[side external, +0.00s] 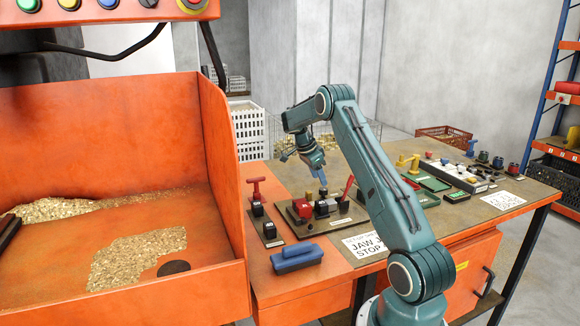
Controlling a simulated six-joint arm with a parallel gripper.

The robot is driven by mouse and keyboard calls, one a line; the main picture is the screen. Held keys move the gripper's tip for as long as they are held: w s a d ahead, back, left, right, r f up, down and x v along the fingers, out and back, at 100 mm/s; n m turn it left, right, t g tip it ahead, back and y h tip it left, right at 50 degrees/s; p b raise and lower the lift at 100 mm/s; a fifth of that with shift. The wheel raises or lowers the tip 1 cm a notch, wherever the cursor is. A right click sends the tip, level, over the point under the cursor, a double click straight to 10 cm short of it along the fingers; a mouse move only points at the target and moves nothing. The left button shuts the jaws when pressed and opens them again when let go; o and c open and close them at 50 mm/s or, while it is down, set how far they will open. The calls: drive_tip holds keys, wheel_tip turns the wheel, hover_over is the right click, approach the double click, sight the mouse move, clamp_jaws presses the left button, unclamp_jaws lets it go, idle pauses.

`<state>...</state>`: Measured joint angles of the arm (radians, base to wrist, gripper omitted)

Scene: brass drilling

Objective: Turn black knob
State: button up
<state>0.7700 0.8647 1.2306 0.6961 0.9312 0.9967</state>
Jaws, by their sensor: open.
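My gripper (321,178) is over the small board of controls (343,217) on the orange and brown bench, pointing down. It is open and looks empty; its fingertips are small, and the gap between them is hard to make out. Black round knobs (483,157) stand at the far right end of the bench, well away from my gripper. I cannot tell which black part is the task's knob.
A blue-handled block (297,257) lies at the bench's front left. A red T-shaped handle (256,188) stands left of the board. A large orange bin (222,140) with brass chips walls the left side. Green trays (432,183) and small parts cover the right side.

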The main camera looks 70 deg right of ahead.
sight(324, 189)
drive_tip(key=shift+x, duration=2.5)
drive_tip(key=c, duration=1)
